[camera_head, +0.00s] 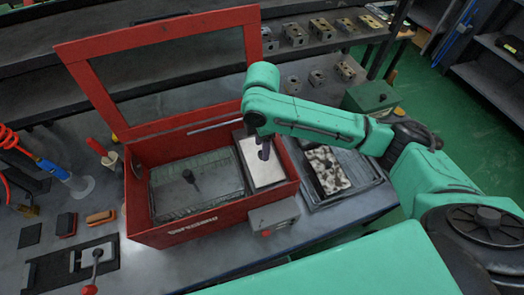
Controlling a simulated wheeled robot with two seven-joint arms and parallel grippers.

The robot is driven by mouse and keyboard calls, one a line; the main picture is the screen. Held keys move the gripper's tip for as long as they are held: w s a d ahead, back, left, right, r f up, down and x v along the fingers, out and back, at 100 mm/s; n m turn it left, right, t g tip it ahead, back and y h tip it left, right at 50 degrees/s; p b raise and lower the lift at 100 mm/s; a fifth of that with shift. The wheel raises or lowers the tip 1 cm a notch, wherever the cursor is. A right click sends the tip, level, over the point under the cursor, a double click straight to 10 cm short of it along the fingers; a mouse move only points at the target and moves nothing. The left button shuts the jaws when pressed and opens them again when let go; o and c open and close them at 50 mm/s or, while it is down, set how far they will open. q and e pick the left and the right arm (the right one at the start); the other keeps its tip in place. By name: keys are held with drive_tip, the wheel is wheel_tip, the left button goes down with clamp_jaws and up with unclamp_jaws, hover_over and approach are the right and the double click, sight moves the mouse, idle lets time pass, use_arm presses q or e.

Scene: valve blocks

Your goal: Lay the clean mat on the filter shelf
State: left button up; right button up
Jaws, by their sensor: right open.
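A pale, flat rectangular piece that looks like the clean mat (268,175) lies at the right end of the open red washer box (215,226). The shelf under it is hidden, so I cannot tell how it rests. My right gripper (263,153) points down over the middle of this pale piece, open; whether its fingertips touch it cannot be told. A mottled black-and-white mat (328,172) lies in a dark tray (352,193) just right of the box. My left gripper is out of view.
The box's red lid frame (165,35) stands open at the back. A grey mesh panel (208,195) fills the box's left part. A grey control box (273,217) is on its front. Metal valve blocks (318,77) stand behind. Brushes (101,218) lie at left.

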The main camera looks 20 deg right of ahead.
wheel_tip(320, 180, up, 9)
drive_tip(key=shift+b, duration=0.45)
